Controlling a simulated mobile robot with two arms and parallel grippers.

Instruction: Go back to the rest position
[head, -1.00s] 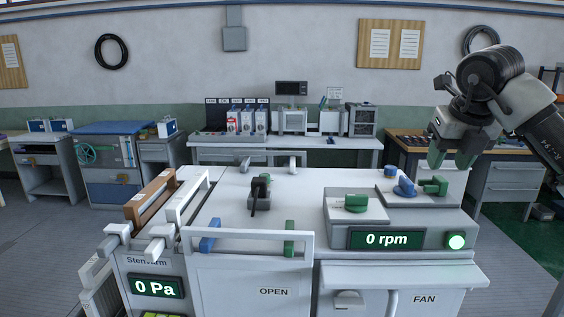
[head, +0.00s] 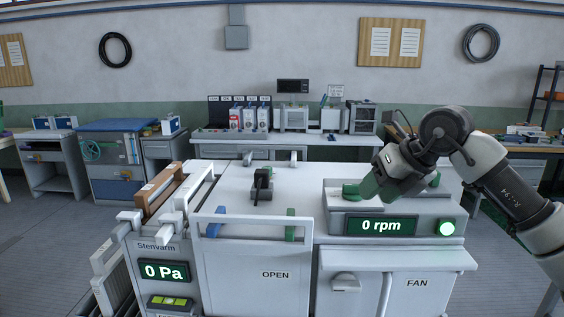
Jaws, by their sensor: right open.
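My right gripper (head: 372,191), with green fingertips, hangs over the back right of the white test bench (head: 225,190), its fingers pointing down and left. It is open, and I see nothing held in it. Its fingertips appear just right of the green knob (head: 350,190) on the fan box; I cannot tell whether they touch it. The gripper hides the blue knob behind it, and a bit of another green handle (head: 435,180) shows to its right. My left gripper is out of view.
A black lever (head: 262,180) stands on the bench top. A white-railed panel marked OPEN (head: 270,275) is in front.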

